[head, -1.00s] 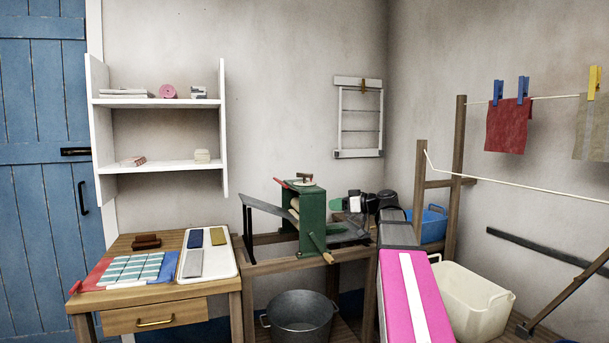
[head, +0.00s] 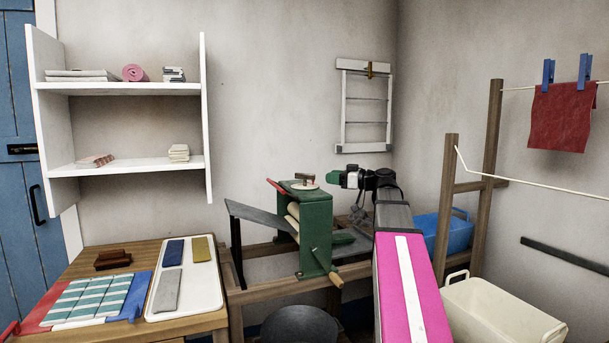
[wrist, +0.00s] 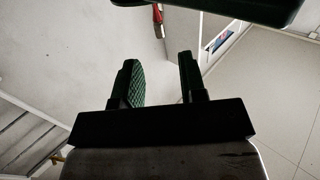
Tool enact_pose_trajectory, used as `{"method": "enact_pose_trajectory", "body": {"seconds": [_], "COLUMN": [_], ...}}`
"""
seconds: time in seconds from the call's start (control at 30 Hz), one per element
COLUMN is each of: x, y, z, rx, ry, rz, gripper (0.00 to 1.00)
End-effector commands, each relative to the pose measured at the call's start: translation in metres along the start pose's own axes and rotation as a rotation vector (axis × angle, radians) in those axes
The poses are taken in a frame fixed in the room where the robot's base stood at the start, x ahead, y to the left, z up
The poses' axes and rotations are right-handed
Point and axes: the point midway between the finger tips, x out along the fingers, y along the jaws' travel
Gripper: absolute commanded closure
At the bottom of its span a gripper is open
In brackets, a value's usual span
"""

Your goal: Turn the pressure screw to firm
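The green wringer (head: 316,235) stands on a wooden frame, pale rollers in its side. On its top is the pressure screw, with a small brown handle (head: 305,176) over a pale round plate (head: 304,186). I cannot read its setting. A red lever (head: 276,186) sticks out to the left of the top. My gripper (head: 338,178) is just right of the screw handle, at about its height and apart from it in the picture. In the wrist view my gripper (wrist: 161,78) has its two green-padded fingers apart with nothing between them. A dark green part (wrist: 215,12) crosses the top edge there.
A sloping grey board (head: 262,222) is left of the wringer, and a crank with a wooden grip (head: 336,280) hangs in front. A table with cloths and a white tray (head: 207,293) is at left. A wooden post (head: 446,205) and cream tub (head: 500,318) stand right.

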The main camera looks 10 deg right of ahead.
Motion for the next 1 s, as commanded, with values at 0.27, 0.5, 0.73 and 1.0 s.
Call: {"method": "enact_pose_trajectory", "body": {"seconds": [0.27,0.5,0.73,1.0], "x": [0.038,0.080,0.102,0.106], "y": [0.001,0.001,0.000,0.000], "z": [0.000,0.000,0.000,0.000], "rx": [0.001,0.001,0.001,0.001], "ry": [0.000,-0.001,0.000,-0.001], "rz": [-0.004,-0.002,-0.001,0.000], "gripper": [0.62,0.62,0.62,0.62]}}
